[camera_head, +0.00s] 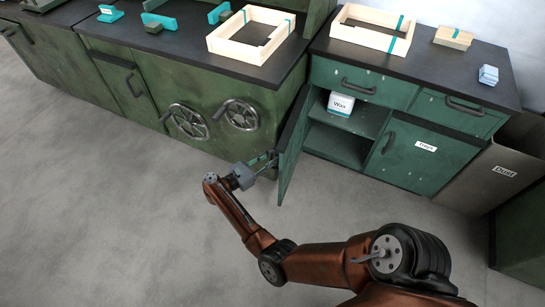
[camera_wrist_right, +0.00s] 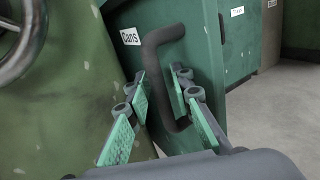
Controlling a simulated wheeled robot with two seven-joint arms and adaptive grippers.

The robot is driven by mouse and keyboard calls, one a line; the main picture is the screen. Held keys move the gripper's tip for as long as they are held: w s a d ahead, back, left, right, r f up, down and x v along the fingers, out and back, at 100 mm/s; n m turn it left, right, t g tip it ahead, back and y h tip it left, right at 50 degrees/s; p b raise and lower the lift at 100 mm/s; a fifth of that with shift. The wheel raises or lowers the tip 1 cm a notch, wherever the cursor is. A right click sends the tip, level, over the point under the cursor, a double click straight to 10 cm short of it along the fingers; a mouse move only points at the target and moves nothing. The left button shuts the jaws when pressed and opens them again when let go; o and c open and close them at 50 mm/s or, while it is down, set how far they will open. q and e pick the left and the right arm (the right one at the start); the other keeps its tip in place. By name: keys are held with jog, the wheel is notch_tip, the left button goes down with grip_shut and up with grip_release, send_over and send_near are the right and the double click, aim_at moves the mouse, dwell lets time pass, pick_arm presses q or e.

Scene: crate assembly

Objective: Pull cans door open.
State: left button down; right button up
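The green cans door (camera_head: 291,148) stands swung well open from the left side of the right-hand cabinet. Its "Cans" label (camera_wrist_right: 130,36) and dark bar handle (camera_wrist_right: 163,36) show in the right wrist view. My right gripper (camera_head: 262,164) is at the outer face of the door. The exact contact is partly hidden. My left gripper is in neither view.
The opened compartment holds a white "Wax" box (camera_head: 341,104). A second green door (camera_head: 415,157) beside it is shut. Valve wheels (camera_head: 240,114) stick out of the left cabinet, close to the open door. Wooden frames (camera_head: 372,38) lie on the countertop. Floor (camera_head: 120,215) at left is clear.

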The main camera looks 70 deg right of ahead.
jog(key=shift+o, duration=0.6)
jog(key=shift+w+a, duration=0.2)
jog(key=shift+a, duration=0.1)
jog(key=v, duration=1.2)
